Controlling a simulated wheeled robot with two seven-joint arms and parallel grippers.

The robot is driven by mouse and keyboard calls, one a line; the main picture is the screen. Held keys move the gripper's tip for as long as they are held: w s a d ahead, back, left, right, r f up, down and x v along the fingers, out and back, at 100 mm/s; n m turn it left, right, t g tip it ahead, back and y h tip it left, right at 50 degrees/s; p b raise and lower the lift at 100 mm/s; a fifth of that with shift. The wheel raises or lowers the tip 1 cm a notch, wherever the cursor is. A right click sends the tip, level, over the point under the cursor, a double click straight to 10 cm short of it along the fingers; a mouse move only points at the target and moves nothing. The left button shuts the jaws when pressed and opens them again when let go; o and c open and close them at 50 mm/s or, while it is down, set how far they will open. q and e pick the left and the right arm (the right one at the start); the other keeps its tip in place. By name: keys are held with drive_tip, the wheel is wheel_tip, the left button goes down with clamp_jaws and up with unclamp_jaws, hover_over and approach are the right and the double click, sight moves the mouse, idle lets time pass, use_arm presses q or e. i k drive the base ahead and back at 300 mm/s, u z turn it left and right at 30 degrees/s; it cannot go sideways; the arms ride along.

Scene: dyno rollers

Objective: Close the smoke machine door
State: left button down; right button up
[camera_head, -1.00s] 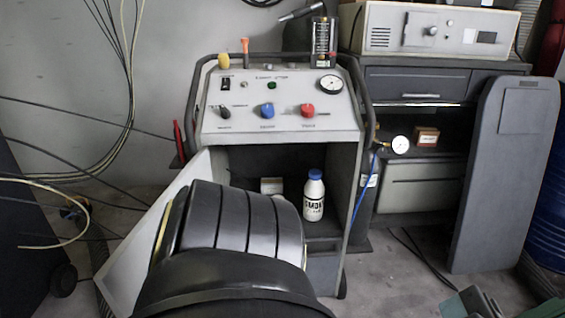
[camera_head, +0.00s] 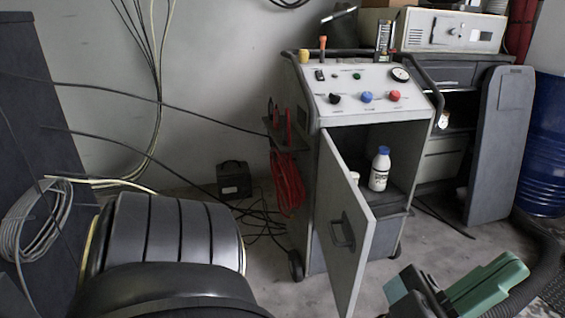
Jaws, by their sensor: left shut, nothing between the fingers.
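The smoke machine (camera_head: 352,100) is a grey wheeled cabinet with a sloped control panel, right of centre. Its door (camera_head: 340,260) is hinged at the cabinet's left front edge and stands open toward me. Its outer face shows, with a dark handle (camera_head: 342,231). A white bottle with a blue cap (camera_head: 380,172) stands inside the compartment, in plain view. My left arm (camera_head: 165,240) fills the lower left, well apart from the door. My right gripper is not in view.
A small black box (camera_head: 234,180) and loose cables lie on the floor left of the machine. Floor between my arm and the door looks clear.

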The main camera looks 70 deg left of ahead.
sight(345, 222)
drive_tip(key=k, duration=0.15)
drive_tip(key=u, duration=1.75)
drive_tip(key=i, duration=1)
drive_tip(key=z, duration=0.8)
drive_tip(key=k, duration=1.3)
drive_tip(key=u, duration=0.7)
drive_tip(key=i, duration=0.4)
drive_tip(key=z, duration=0.15)
